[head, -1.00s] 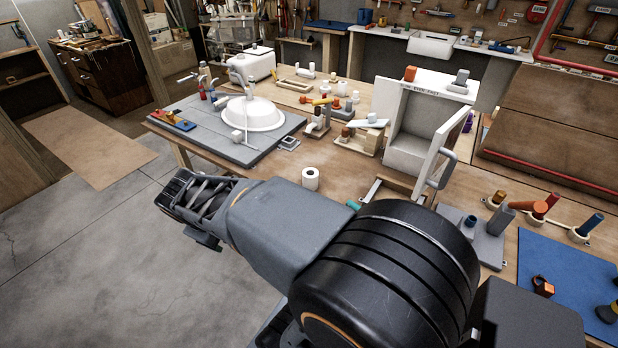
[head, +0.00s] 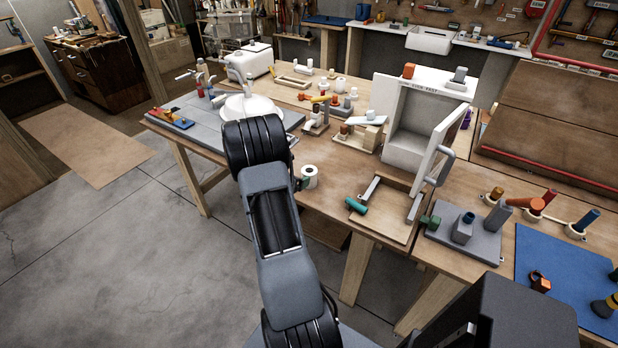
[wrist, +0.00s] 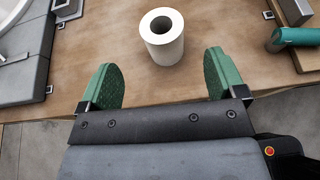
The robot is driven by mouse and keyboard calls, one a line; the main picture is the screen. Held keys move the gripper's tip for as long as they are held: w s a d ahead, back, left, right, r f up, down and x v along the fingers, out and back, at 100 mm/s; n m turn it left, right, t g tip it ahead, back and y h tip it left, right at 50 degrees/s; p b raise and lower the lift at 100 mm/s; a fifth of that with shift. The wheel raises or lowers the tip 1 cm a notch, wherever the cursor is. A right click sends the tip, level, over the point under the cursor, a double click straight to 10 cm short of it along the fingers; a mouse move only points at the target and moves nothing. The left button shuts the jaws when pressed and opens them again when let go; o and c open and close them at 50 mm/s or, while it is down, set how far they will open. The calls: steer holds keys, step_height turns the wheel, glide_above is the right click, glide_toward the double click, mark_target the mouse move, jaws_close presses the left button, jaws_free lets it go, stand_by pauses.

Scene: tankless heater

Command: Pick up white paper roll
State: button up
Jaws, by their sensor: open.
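The white paper roll (head: 310,177) stands upright near the front edge of the wooden table, just right of my arm in the head view. In the wrist view the roll (wrist: 163,38) stands beyond my fingertips, roughly in line with the gap between them, with its dark centre hole showing on top. My gripper (wrist: 158,82) is open and empty, its two green finger pads spread wide apart. The pads do not touch the roll. In the head view my arm hides most of the gripper.
A teal cylinder (wrist: 295,37) lies to the right of the roll by a wooden tray (head: 383,223). A grey board with a white basin (head: 240,104) is to the left. A white open-doored cabinet (head: 412,140) stands behind to the right. Bare tabletop surrounds the roll.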

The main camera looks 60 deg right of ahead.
mark_target(311, 169)
steer(key=shift+p+x, duration=1.05)
steer(key=shift+x, duration=4)
steer(key=c, duration=1.2)
steer(key=shift+r, duration=0.15)
